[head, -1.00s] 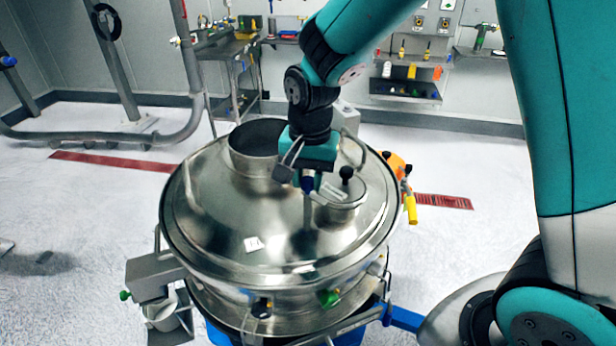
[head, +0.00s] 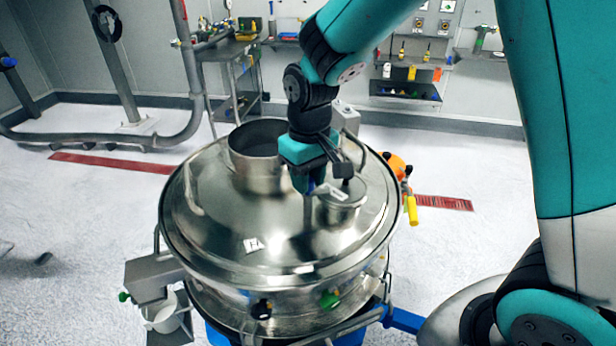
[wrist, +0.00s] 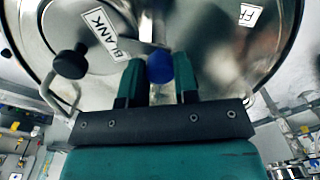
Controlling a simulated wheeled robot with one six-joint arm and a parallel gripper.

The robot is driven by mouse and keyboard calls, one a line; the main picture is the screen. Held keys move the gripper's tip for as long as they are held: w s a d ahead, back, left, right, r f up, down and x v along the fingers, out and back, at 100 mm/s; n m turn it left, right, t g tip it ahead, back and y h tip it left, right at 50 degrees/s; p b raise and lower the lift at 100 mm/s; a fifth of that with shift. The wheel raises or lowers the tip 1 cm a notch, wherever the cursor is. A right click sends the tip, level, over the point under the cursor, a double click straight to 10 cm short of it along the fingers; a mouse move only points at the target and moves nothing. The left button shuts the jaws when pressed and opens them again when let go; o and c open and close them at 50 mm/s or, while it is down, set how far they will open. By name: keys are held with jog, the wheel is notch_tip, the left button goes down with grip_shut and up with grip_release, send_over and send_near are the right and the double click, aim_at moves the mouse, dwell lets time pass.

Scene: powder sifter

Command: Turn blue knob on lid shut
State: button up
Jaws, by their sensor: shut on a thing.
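The blue knob (wrist: 160,66) shows in the wrist view between the two teal fingers of my gripper (wrist: 159,84). The fingers are shut on it from both sides. In the head view, my gripper (head: 307,188) points down onto the shiny steel lid (head: 220,215), just left of the small round hatch. The knob is mostly hidden there by the fingers. Its lower part and base are hard to make out.
The round hatch with a "BLANK" label (wrist: 101,34) and a black knob (wrist: 70,62) lies close beside my gripper. A wide open steel spout (head: 255,165) rises from the lid to the left. An orange device with a yellow handle (head: 411,208) is at the right.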

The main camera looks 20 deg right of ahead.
jog(key=shift+n, duration=0.8)
jog(key=o, duration=0.9)
jog(key=shift+o, duration=0.2)
jog(key=shift+r, duration=0.1)
notch_tip(320, 180, up, 17)
jog(key=b, duration=0.3)
jog(key=shift+d+r, duration=0.15)
jog(key=shift+d, duration=0.1)
jog(key=shift+w, duration=0.1)
